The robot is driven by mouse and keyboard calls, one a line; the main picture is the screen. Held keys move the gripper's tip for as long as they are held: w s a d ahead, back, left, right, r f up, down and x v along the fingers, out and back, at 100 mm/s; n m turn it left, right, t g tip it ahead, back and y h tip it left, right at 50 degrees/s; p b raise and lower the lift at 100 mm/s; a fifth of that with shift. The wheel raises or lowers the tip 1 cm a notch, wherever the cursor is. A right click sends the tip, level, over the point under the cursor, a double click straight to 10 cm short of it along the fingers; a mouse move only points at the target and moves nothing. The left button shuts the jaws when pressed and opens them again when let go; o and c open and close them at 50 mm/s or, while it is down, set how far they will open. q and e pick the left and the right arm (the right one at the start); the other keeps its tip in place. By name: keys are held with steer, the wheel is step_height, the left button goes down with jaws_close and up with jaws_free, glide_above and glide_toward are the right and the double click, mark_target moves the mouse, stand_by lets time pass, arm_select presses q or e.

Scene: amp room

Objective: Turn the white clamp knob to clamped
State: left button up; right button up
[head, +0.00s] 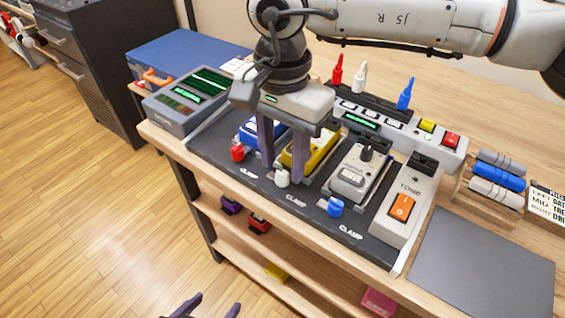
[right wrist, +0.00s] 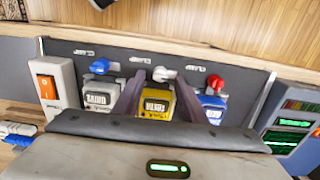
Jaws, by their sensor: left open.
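The white clamp knob (head: 283,179) sits at the front edge of the dark pedal board (head: 262,186), in front of the yellow pedal (head: 303,152). In the right wrist view the white knob (right wrist: 162,74) shows just beyond and between my fingertips. My right gripper (head: 283,173) is open and points down, with its two dark fingers on either side of the knob in the picture. Whether a finger touches the knob I cannot tell. My left gripper (head: 215,306) is open and empty, low at the bottom of the head view, away from the board.
A red knob (head: 237,153) by the blue pedal and a blue knob (head: 335,207) by the white-grey pedal (head: 354,178) flank the white one. A pedal with an orange switch (head: 402,207) stands right. A grey device with green screens (head: 187,99) stands left. A grey mat (head: 485,265) is bare.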

steer(key=shift+f, duration=0.85)
jaws_close()
